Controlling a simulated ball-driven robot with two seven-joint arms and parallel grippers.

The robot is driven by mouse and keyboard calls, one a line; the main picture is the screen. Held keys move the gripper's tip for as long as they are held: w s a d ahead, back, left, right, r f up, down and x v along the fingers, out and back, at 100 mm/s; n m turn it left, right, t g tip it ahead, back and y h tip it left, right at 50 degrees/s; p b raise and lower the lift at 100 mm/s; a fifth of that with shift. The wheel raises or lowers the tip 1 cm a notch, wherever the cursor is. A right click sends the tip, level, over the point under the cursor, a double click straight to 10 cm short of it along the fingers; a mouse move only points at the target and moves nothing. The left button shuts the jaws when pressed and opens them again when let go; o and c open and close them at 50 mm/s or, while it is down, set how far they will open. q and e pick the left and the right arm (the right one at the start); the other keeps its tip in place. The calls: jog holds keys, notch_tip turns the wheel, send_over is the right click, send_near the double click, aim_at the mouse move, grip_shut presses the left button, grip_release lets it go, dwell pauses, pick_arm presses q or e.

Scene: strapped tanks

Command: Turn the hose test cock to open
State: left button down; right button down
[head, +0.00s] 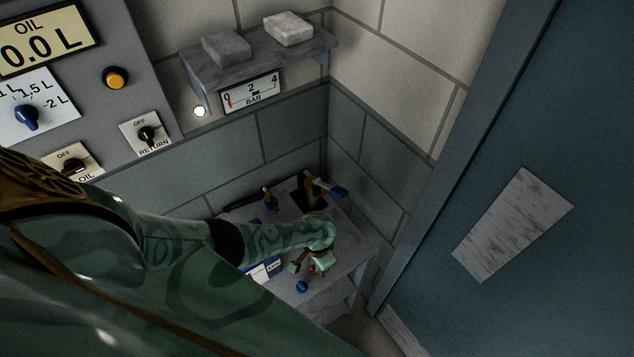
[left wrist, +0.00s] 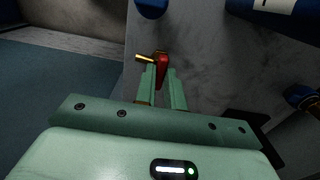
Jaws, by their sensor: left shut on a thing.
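The hose test cock shows in the left wrist view as a red lever (left wrist: 162,64) with a brass stub (left wrist: 143,58) beside it. My left gripper (left wrist: 162,78) is shut on the red lever, which stands between its two green fingertips. In the head view my left gripper (head: 318,262) is low over the grey bench, at the end of my patterned green arm. Only a small red spot of the cock shows there; the gripper hides most of it. The lever's exact angle is hard to tell. My right gripper is in neither view.
A grey bench (head: 345,262) carries a blue knob (head: 302,287), a blue-ended fitting (head: 340,193) and a smaller fitting (head: 269,198). A bar gauge (head: 250,93) hangs under a shelf (head: 262,62). A control panel (head: 170,100) is at left, a blue door (head: 590,180) at right.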

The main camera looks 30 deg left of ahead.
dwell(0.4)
pick_arm(q)
jog(key=c, duration=1.5)
grip_release()
jog(key=shift+r, duration=0.1)
notch_tip(320, 180, up, 16)
jog(key=p, duration=0.9)
jog(key=shift+r, duration=0.1)
